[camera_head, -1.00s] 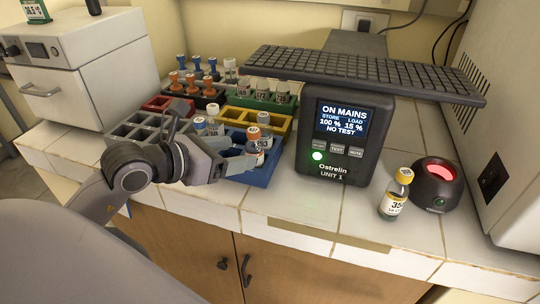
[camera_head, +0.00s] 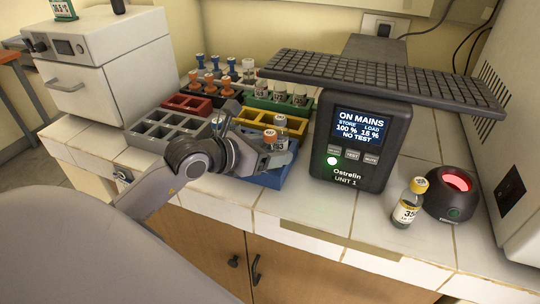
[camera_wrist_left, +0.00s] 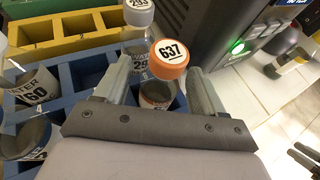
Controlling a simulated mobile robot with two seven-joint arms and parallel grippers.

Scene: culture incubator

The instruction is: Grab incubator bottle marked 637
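The bottle marked 637 (camera_wrist_left: 168,62) has an orange cap with a white label on top. It stands in the blue rack (camera_wrist_left: 75,105), and in the wrist view it sits between the two fingers of my left gripper (camera_wrist_left: 162,88). The fingers are apart, with a visible gap on each side of the cap. In the head view my left gripper (camera_head: 275,157) is at the blue rack, and the orange cap (camera_head: 270,136) shows just above it; the bottle's lower part is hidden.
A black Ostrelin power unit (camera_head: 358,140) stands right of the rack, under a keyboard (camera_head: 385,82). Grey, red, green and yellow racks surround the blue one.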

